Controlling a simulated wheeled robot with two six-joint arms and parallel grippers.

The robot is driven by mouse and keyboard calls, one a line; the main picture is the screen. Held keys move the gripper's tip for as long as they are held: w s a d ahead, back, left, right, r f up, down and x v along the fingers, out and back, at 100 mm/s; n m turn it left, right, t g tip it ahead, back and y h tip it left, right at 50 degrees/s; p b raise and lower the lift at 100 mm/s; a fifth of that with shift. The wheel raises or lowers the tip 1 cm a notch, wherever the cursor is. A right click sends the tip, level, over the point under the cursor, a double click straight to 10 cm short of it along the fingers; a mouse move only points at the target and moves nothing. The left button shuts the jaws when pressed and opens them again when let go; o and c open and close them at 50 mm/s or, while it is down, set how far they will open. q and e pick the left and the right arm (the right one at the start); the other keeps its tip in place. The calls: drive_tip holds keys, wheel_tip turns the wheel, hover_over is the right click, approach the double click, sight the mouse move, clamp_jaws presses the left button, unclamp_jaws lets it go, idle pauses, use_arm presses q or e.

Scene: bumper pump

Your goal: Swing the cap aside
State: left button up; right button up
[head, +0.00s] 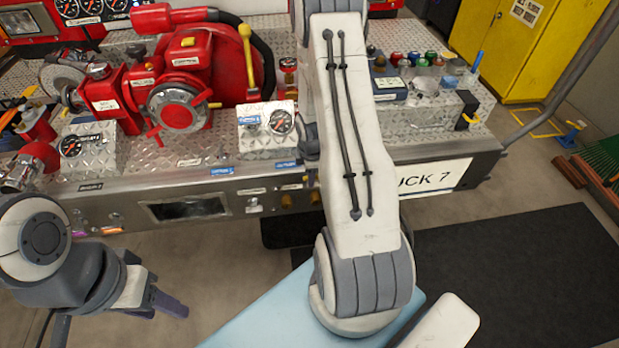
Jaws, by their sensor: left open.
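A red pump (190,55) stands on the bumper's diamond-plate deck at the left. On its front is a round grey metal cap (177,108) with a red centre and small red lugs around its rim. The cap faces me and appears to sit over the pump's round opening. My left gripper (165,300) is at the lower left, in front of and below the bumper. It is open and empty, well apart from the cap. My right arm crosses the middle of the view and runs up past the top edge; its gripper is out of view.
A yellow-handled lever (247,60) and a gauge box (268,128) stand right of the pump. Another gauge box (85,150) and red fittings are at its left. Bottles and a dark box (458,108) sit at the right. Free floor lies before the bumper.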

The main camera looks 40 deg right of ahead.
clamp_jaws()
idle(1.4)
